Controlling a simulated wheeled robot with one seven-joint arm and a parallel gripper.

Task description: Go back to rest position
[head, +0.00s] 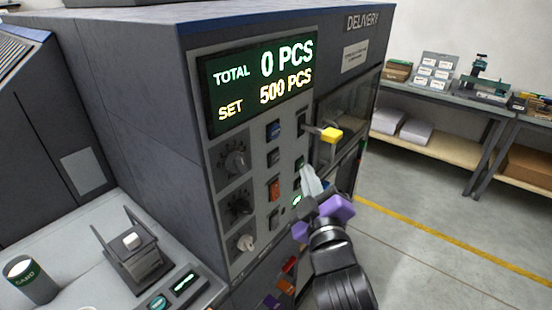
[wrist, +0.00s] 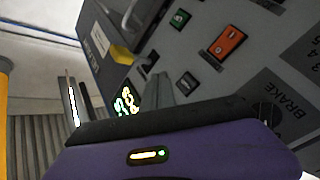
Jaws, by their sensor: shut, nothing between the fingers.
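My gripper (head: 308,174) is in front of the machine's control panel (head: 224,160), near its lower right part. Its pale fingers are together with nothing between them, and its purple body is just below. In the wrist view, the purple body fills the bottom and the grey fingers (wrist: 160,88) point toward the panel. I cannot tell whether the fingertips touch the panel. An orange rocker switch (head: 274,188) sits left of the gripper and also shows in the wrist view (wrist: 229,42). The display (head: 262,85) reads TOTAL 0 PCS and SET 500 PCS.
A yellow-ended lever (head: 331,135) sticks out just above my gripper. A small stand (head: 135,250) and a dark can (head: 30,278) are on the lower left surface. A workbench (head: 450,98) stands at right; the floor (head: 440,205) before it is clear.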

